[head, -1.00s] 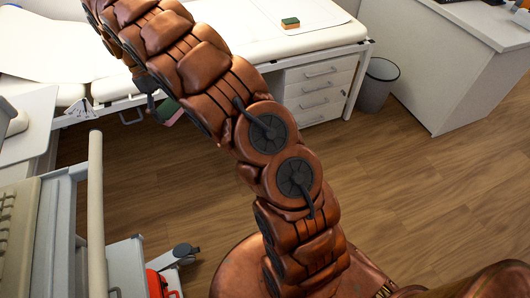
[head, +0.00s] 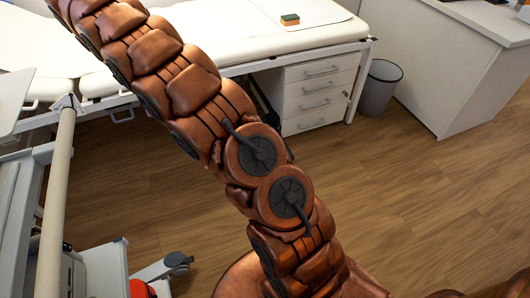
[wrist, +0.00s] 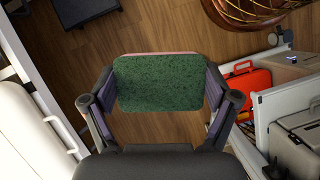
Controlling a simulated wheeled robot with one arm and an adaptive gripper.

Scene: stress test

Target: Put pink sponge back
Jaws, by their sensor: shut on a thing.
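In the wrist view my gripper (wrist: 160,100) is shut on a sponge (wrist: 160,82). The sponge's dark green scouring face is toward the camera, and a thin pink edge shows along its top. Wooden floor lies below it. In the head view my arm runs up to the left and my gripper and the held sponge are out of sight. Another sponge (head: 290,19), green on top and orange below, lies on the white surface at the back.
A padded white bed (head: 235,40) runs along the back, with a drawer cabinet (head: 318,92) under it and a waste bin (head: 381,87) beside it. A cart with a red case (wrist: 248,93) stands at the right in the wrist view. Open wooden floor (head: 400,180) lies at the right.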

